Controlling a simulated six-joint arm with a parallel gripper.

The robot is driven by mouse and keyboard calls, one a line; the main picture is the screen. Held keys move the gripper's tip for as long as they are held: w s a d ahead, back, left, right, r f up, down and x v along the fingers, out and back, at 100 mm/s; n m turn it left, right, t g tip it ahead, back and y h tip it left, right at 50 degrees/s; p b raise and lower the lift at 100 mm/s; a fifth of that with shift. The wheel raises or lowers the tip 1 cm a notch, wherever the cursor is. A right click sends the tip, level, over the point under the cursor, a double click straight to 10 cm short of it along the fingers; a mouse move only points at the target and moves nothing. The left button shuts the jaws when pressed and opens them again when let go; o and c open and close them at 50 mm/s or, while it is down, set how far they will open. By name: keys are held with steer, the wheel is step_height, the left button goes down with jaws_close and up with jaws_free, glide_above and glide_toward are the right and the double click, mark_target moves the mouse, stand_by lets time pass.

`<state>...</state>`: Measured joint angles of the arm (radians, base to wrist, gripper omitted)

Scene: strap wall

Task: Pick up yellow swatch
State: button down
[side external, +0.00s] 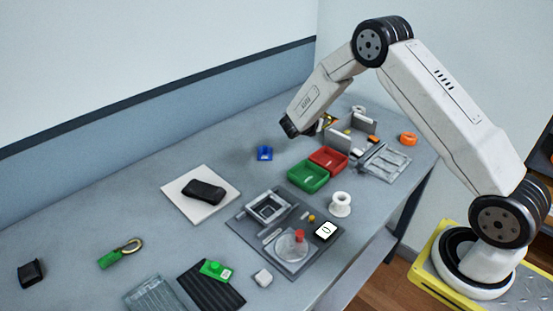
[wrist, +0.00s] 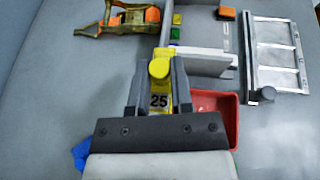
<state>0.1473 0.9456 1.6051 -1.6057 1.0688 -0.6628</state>
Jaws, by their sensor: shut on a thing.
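A yellow piece with a round yellow knob and a black "25" on it, which I take for the yellow swatch (wrist: 159,69), sits between my fingers in the wrist view. My gripper (wrist: 160,82) is shut on it. In the side external view my gripper (side external: 289,127) is at the far part of the table, behind the red bin. The swatch cannot be made out there, and I cannot tell whether it touches the table.
A red bin (side external: 328,159) and green bin (side external: 309,176) stand nearby, with a blue piece (side external: 265,153) to their left. Upright grey panels (wrist: 205,62), an orange-and-brass ratchet (wrist: 125,21) and a metal frame (wrist: 277,52) surround my gripper. Free table lies left of the ratchet.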

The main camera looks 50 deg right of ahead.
steer(key=shift+s+a+r, duration=0.3)
steer(key=shift+s+r, duration=0.05)
steer(key=shift+s, duration=0.4)
steer(key=shift+s+a+r, duration=0.25)
steer(key=shift+s+r, duration=0.15)
steer(key=shift+s, duration=0.35)
steer(key=shift+s+a+r, duration=0.3)
steer(key=shift+s+r, duration=0.05)
steer(key=shift+s, duration=0.4)
